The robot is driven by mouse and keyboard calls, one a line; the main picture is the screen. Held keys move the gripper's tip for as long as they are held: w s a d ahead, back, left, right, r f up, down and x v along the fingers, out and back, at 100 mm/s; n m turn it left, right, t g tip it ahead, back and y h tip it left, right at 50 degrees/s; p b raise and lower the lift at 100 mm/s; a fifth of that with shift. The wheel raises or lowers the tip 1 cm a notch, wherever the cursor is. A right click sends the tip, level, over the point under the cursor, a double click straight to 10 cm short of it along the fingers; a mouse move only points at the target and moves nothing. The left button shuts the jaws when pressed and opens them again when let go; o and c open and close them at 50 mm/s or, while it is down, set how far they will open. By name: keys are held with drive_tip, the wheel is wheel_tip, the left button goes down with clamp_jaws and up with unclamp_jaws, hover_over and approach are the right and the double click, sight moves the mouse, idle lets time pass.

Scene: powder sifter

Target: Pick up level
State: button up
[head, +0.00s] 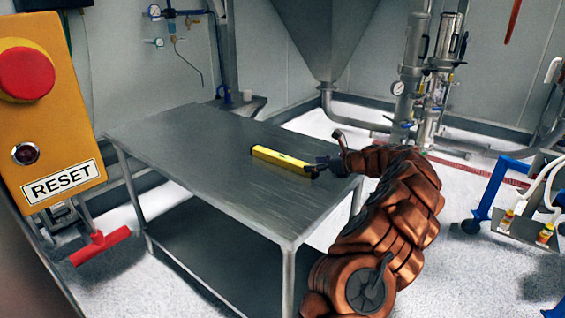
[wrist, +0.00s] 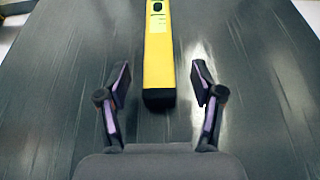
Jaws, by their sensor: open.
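The level is a yellow bar (head: 280,158) with a dark end, lying flat on the grey metal table (head: 200,160). In the wrist view the level (wrist: 158,50) runs away from me, with its black near end between and slightly beyond my fingers. My gripper (wrist: 160,82) is open, with one finger on each side of the level's near end and a gap on both sides. In the head view my gripper (head: 322,166) is at the level's right end, low over the table; the dark fingers partly hide that end.
A yellow box with a red button and a RESET label (head: 62,182) stands at the left. A large metal hopper (head: 325,40) and steel pipes (head: 425,80) are behind the table. A blue-framed cart (head: 490,190) is at the right. The rest of the tabletop is clear.

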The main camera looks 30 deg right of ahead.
sight(301, 164)
drive_tip(key=shift+p+x, duration=0.35)
drive_tip(key=shift+x, duration=2.75)
drive_tip(key=shift+r, duration=0.1)
drive_tip(key=shift+c, duration=0.3)
clamp_jaws()
